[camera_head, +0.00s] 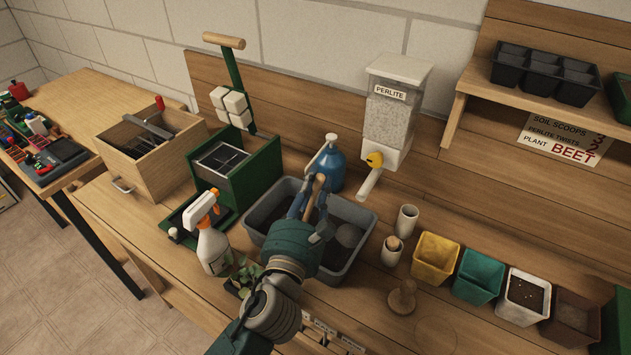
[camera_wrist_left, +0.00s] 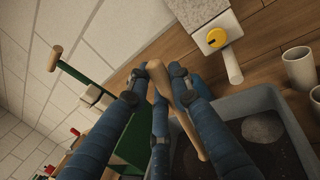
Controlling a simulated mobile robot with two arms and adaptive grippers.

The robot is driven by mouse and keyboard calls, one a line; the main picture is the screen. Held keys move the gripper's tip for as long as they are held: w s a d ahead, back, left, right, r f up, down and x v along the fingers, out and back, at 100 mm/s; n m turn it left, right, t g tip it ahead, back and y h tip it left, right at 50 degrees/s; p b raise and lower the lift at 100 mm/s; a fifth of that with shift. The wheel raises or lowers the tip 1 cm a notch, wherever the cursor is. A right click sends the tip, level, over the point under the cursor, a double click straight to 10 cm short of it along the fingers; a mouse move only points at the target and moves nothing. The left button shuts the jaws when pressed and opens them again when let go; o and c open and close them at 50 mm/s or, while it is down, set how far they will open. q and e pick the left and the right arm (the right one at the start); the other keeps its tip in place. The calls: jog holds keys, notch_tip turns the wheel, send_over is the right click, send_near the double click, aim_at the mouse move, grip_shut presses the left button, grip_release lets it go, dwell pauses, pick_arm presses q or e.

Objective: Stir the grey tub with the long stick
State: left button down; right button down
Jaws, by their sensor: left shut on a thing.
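The grey tub (camera_head: 364,243) stands on the bench in front of the blue bottle. It holds dark soil with a pale round patch (camera_head: 348,234), and it also shows in the left wrist view (camera_wrist_left: 288,130). My left gripper (camera_head: 311,194) is over the tub, shut on the wooden long stick (camera_head: 318,186). In the left wrist view, the stick (camera_wrist_left: 182,108) runs tilted between the blue fingers (camera_wrist_left: 160,76) down toward the soil. Its lower end lies over or in the tub; I cannot tell whether it touches the soil. My right gripper is not in view.
A blue spray bottle (camera_head: 332,166) stands close behind the tub. A white spray bottle (camera_head: 213,248) and green press (camera_head: 262,172) are left. The perlite dispenser (camera_head: 390,110), cups (camera_head: 406,220) and coloured pots (camera_head: 436,258) are right.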

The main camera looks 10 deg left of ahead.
pick_arm(q)
notch_tip(320, 180, down, 2)
jog(key=shift+f+b, duration=0.15)
jog(key=shift+b, duration=0.45)
notch_tip(320, 180, down, 4)
jog(key=b, duration=0.3)
jog(key=shift+f, duration=0.2)
jog(key=shift+a, duration=0.1)
